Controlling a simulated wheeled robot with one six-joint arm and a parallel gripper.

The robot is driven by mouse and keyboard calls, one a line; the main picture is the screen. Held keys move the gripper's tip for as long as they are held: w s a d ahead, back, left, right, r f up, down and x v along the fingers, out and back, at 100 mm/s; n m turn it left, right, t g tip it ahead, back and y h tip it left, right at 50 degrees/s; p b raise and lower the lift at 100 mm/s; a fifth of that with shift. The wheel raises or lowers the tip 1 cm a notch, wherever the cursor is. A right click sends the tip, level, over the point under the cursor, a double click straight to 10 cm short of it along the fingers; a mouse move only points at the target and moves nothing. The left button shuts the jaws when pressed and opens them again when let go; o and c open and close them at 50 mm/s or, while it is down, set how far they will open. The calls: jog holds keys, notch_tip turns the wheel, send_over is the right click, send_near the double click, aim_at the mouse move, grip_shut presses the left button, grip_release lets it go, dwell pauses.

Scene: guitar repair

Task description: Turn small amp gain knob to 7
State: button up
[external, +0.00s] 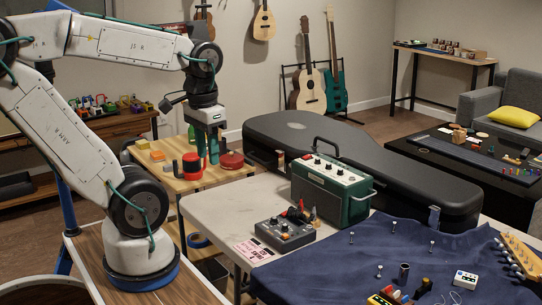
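The small amp (327,197) is a dark green box with a light top panel, a dark handle and a metal bar on its right side. It stands upright on the pale table. Several small knobs (322,168) sit in a row on its top panel; which one is gain and where it points are too small to tell. My gripper (207,164) hangs pointing down, left of the amp and well apart from it, over or near the small wooden table. Its teal fingers look apart, with nothing visible between them.
A black guitar case (400,165) lies behind the amp. A grey pedal box (284,233) with tools near it is in front-left. A dark blue cloth (400,250) with loose parts covers the right. Red and black items (190,167) stand near my gripper.

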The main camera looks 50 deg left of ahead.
jog(key=w+a+f+n+g, duration=0.1)
jog(key=w+a+n, duration=0.1)
jog(key=w, duration=0.7)
jog(key=w+a+f+n+g, duration=0.1)
jog(key=w+a+n, duration=0.1)
jog(key=w, duration=0.7)
jog(key=n, duration=1.2)
send_over(318, 159)
jog(key=s, duration=0.3)
notch_tip(318, 159, down, 8)
jog(key=shift+d+f, duration=0.15)
jog(key=shift+f, duration=0.1)
jog(key=w+n, duration=0.1)
jog(key=w+r+n+t, duration=0.1)
jog(key=w+r+n, duration=0.1)
jog(key=shift+a+r, duration=0.1)
jog(key=shift+a, duration=0.15)
jog(key=shift+n, duration=0.8)
jog(key=shift+f, duration=3.85)
